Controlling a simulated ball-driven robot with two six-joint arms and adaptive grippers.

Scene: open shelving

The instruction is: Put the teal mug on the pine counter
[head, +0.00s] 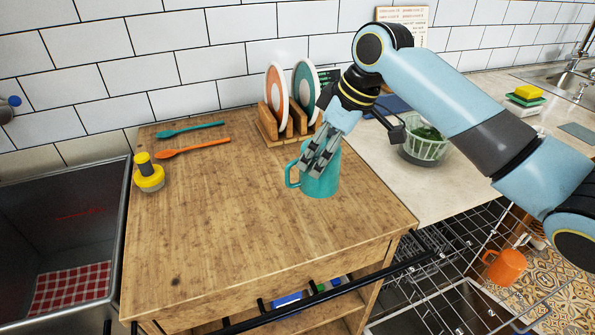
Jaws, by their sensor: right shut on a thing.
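The teal mug (322,183) is upright at the right part of the pine counter (235,225), with its handle pointing left. My right gripper (316,163) is shut on the mug's wall from above. Its fingers cover part of the mug's near side and rim. The mug's base appears at or just above the wood; I cannot tell whether it touches. My left gripper is not in view.
A wooden plate rack (270,127) with plates stands behind the mug. Teal (190,130) and orange (192,147) spoons and a yellow-topped container (149,177) are at the left. The counter's middle and front are clear. An open dishwasher rack (440,262) is at right.

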